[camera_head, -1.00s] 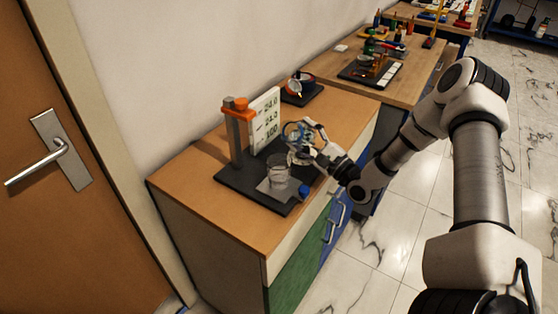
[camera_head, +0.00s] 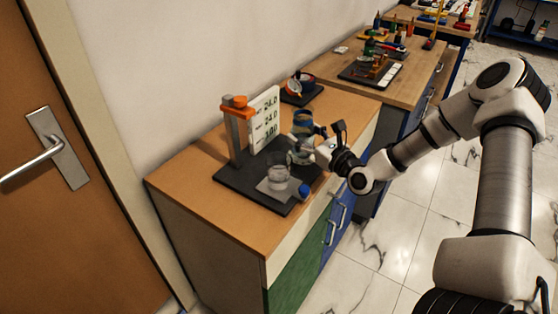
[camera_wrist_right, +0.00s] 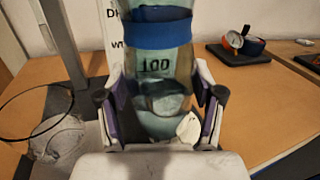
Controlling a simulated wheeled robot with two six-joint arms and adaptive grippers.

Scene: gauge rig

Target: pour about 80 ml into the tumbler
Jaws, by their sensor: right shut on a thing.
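The clear tumbler (camera_head: 278,177) stands upright on a grey plate of the black rig base; its fill level is too small to tell. My right gripper (camera_head: 318,143) is shut on a clear vessel with a blue band (camera_head: 303,121), held above the base just behind and right of the tumbler. The tumbler (camera_wrist_right: 62,138) shows faintly at the left there, apart from the vessel. My left gripper is not in view.
A grey post with an orange clamp (camera_head: 238,104) and a white number panel (camera_head: 265,120) stand behind the tumbler. A blue knob (camera_head: 304,190) is at the base's front edge. A dark tray with an orange-rimmed item (camera_head: 301,88) lies farther back. The cabinet's near left top is clear.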

